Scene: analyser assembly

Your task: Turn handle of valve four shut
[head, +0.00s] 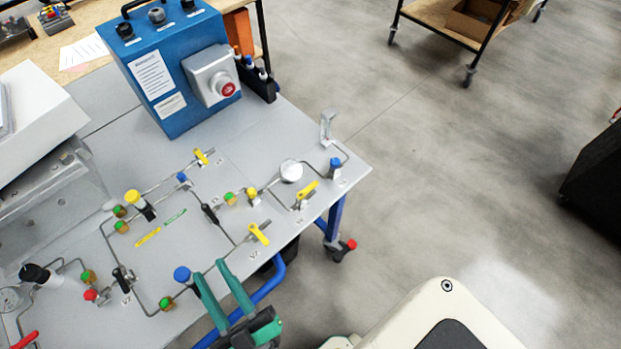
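Several valves sit on the grey panel in the head view. Three have yellow lever handles: a near yellow handle (258,234), a right yellow handle (307,190) and a far yellow handle (201,156). The small labels beside them are too small to read surely, so I cannot tell which is valve four. My gripper (210,268) has two green fingers, spread apart with nothing between them. It is at the panel's front edge, left of and nearer than the near yellow handle. Its left fingertip is close to a blue knob (182,273); I cannot tell whether they touch.
Thin metal pipes and coloured fittings cover the panel (330,230). A blue control box (165,85) with a red button (228,89) stands behind. A white box (40,120) is at left. The floor right of the table is open, with a cart (450,25) farther back.

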